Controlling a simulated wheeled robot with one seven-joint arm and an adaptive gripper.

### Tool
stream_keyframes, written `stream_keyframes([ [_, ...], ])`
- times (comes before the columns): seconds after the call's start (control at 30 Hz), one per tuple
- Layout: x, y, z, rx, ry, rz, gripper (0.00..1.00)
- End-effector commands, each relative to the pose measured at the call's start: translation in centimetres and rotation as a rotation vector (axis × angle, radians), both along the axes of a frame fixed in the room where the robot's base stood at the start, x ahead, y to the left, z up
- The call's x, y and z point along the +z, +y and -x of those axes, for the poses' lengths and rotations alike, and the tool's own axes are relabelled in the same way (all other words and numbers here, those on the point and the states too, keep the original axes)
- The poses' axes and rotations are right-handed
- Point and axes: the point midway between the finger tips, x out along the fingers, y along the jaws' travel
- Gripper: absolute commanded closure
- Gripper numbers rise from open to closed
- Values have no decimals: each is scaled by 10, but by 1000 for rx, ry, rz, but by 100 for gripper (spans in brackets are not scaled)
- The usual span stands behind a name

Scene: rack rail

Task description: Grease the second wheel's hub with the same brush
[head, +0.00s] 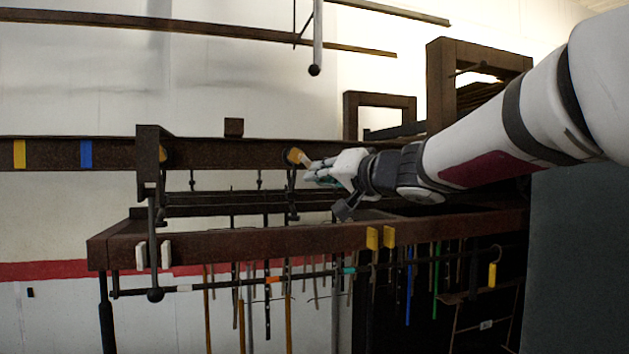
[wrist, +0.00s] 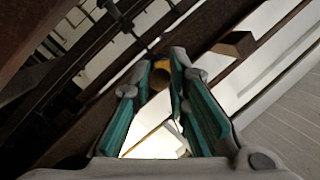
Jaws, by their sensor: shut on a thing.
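One wheel (head: 292,157) with a yellow hub hangs on the long brown rail (head: 225,153), right in front of my gripper (head: 313,170). Another yellow hub (head: 163,154) shows farther left, beside the dark end bracket (head: 149,165). My gripper is shut on the brush; a small pale tan part of the brush (head: 304,159) sticks out toward the right-hand wheel, and contact cannot be told. In the wrist view, teal finger pads flank the round brownish hub with yellow at its edge (wrist: 160,66); the brush is hard to make out there.
A small brown block (head: 234,127) sits on top of the rail; it also shows in the wrist view (wrist: 236,43). Below is a brown beam (head: 300,241) with several hanging rods. Brown frames stand behind my arm.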

Motion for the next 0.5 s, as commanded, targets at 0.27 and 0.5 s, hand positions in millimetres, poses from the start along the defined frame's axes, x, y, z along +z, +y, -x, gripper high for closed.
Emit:
stream_keyframes([
  [0.27,1,0,2,1,-1,0,100],
  [0.5,1,-6,21,1,-2,0,100],
])
